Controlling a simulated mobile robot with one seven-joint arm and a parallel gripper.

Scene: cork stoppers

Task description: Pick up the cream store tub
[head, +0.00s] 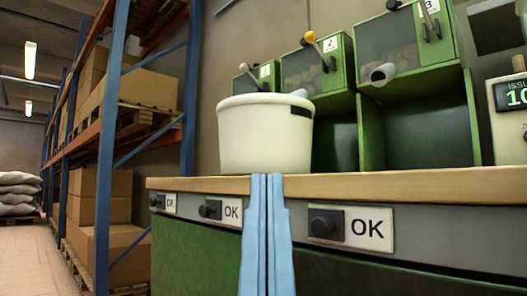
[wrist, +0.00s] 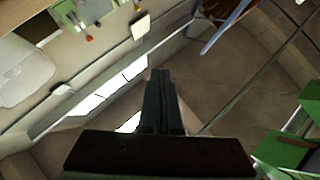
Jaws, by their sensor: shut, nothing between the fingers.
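The cream tub (head: 262,138) stands upright on the wooden bench top in the head view, with a dark slot near its rim at the right. My gripper (head: 266,177) shows as two pale blue fingers pressed together, pointing up in front of the bench edge. Its tips overlap the tub's lower edge in the picture, and nothing is held. In the wrist view my gripper (wrist: 160,74) is dark and shut, with empty space around its tips. A pale rounded shape at the left of that view may be the tub, but I cannot tell.
Green numbered dispensers (head: 318,75) with lever handles stand behind and right of the tub. The bench top (head: 400,186) has a front panel with black knobs and OK labels. A beige display unit (head: 510,105) is at the far right. Racking with cardboard boxes (head: 135,90) stands left.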

